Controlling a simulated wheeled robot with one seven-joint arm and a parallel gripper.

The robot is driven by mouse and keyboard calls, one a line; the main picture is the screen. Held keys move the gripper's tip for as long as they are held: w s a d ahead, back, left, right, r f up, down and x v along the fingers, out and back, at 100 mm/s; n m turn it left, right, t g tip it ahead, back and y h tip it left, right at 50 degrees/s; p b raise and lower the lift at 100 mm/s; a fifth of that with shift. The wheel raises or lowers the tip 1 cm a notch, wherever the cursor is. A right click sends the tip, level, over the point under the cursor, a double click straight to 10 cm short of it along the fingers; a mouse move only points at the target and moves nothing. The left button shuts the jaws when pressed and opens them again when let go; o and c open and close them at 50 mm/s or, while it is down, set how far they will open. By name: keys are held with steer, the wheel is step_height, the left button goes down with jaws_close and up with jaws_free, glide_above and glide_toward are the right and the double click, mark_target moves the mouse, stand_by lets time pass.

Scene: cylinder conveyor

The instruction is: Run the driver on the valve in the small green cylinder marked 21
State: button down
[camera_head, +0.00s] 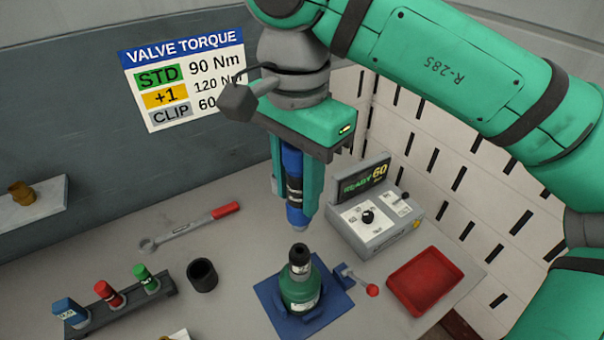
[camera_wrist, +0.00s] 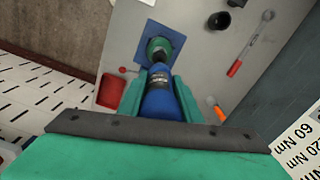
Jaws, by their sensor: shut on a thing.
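The small green cylinder (camera_head: 299,290) stands upright on a blue square fixture (camera_head: 268,292) on the bench. A dark valve or socket piece (camera_head: 299,256) sits on its top; its label is too small to read. My gripper (camera_head: 296,200) is shut on the blue driver (camera_head: 292,165), which points down. The driver's tip is just above the dark piece, with a visible gap. In the wrist view the driver (camera_wrist: 160,100) extends from my gripper (camera_wrist: 158,92) toward the green cylinder (camera_wrist: 157,47), partly hiding it.
A controller box (camera_head: 375,222) reads READY 60. A red tray (camera_head: 425,280) and a red-knobbed lever (camera_head: 370,289) are right of the cylinder. A black cup (camera_head: 202,275), a wrench (camera_head: 190,228) and a rack (camera_head: 120,295) with blue, red and green pieces are left. The wall sign (camera_head: 187,77) lists torques.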

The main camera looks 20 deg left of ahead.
mark_target(298, 219)
steer(key=shift+f, duration=2.9)
steer(key=shift+s+f, duration=0.15)
steer(key=shift+f, duration=0.65)
stand_by(0.3)
steer(key=shift+r, duration=0.55)
stand_by(3.1)
steer(key=shift+f, duration=0.15)
